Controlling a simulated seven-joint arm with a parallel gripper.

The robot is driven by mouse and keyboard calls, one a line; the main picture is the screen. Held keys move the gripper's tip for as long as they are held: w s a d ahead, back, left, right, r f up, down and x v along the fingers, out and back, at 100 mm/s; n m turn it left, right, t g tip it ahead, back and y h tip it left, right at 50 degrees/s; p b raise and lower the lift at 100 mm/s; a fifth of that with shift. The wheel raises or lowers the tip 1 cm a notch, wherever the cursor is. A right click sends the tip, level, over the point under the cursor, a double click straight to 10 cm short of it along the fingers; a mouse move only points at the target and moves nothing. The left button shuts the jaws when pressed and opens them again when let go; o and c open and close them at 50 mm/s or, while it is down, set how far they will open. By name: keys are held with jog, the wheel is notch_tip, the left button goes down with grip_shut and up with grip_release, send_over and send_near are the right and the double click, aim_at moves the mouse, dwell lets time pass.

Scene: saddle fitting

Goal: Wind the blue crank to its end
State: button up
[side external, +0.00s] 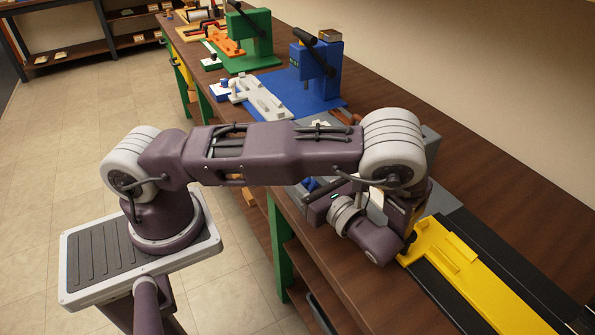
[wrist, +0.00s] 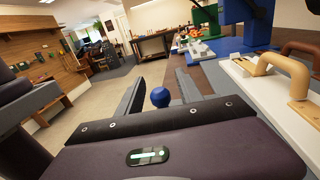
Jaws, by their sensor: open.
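The blue crank's round knob (wrist: 160,97) shows in the wrist view, between the two grey fingers of my gripper (wrist: 159,88). The fingers are open, with a visible gap on each side of the knob. I cannot tell whether either finger touches it. The crank's arm and pivot are hidden behind the gripper body. In the side external view, a small blue part (side external: 310,184) shows beside my gripper at the bench's front edge; most of the mechanism there is hidden by my arm.
A blue press (side external: 318,70) and a green press (side external: 250,40) stand farther along the bench. A yellow fixture (side external: 450,262) lies near my wrist at the right. In the wrist view, a light board with a tan handle (wrist: 275,72) is at the right. The floor side is open.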

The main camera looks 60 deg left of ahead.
aim_at(306, 184)
jog(key=d, duration=0.4)
jog(key=w+d, duration=0.1)
jog(key=d, duration=0.1)
jog(key=shift+d, duration=0.2)
jog(key=shift+s, duration=0.1)
jog(key=m+t, duration=0.1)
jog(key=t, duration=0.2)
jog(key=s+m+t, duration=0.1)
jog(key=m+t, duration=0.1)
jog(key=t, duration=0.1)
jog(key=shift+s+a, duration=0.1)
jog(key=m+t, duration=0.1)
jog(key=t, duration=0.1)
jog(key=s+m+t+h, duration=0.1)
jog(key=m+t, duration=0.1)
jog(key=shift+a+t, duration=0.1)
jog(key=shift+t, duration=0.2)
jog(key=shift+a+f+m+h, duration=0.1)
jog(key=shift+a+m+h, duration=0.1)
jog(key=shift+m+h, duration=0.3)
jog(key=shift+t, duration=0.4)
jog(key=x, duration=0.6)
jog(key=shift+w+a, duration=0.15)
jog(key=shift+a, duration=0.25)
grip_shut()
